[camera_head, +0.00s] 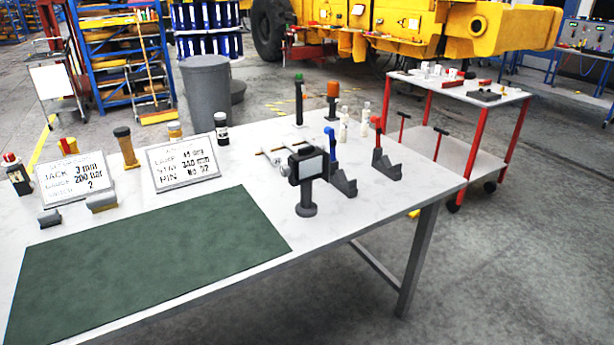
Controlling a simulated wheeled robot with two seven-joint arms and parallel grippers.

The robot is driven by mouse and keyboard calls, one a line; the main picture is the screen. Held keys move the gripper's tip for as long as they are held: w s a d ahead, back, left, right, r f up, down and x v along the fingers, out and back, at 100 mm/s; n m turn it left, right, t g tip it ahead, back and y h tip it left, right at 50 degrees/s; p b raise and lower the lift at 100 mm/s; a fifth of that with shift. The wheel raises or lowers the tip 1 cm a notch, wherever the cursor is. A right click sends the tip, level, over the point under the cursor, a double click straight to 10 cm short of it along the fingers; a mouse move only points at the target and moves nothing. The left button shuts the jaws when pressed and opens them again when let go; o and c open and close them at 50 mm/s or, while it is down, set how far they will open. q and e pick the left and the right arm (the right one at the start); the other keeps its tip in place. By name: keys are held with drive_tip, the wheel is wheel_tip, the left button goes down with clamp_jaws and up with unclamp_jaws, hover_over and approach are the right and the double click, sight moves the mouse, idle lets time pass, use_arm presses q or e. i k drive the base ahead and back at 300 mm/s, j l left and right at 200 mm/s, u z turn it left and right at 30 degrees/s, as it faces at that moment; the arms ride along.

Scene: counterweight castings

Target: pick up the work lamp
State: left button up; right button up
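The work lamp (307,168) stands upright on the white-topped table (225,206), right of the green mat. It has a square black head with a pale face, a short stem and a round dark base. Nothing touches its front side. Neither of my grippers shows in the head view, so I cannot see whether they are open or shut.
A green mat (150,262) covers the table's front left. Two dark blocks with a blue handle (331,142) and a red handle (378,130) stand right of the lamp. Two sign plates (184,161) stand behind the mat. A red-legged cart (462,95) stands beyond.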

sight(305, 209)
drive_tip(key=i+l+u, duration=0.2)
drive_tip(key=i+l, duration=0.2)
drive_tip(key=l, duration=0.25)
drive_tip(key=i+l+u, duration=0.1)
drive_tip(key=l, duration=0.25)
drive_tip(key=i+l+u, duration=0.1)
drive_tip(key=l, duration=0.3)
drive_tip(key=i+l+u, duration=0.1)
drive_tip(key=i+l, duration=0.15)
drive_tip(key=l, duration=0.1)
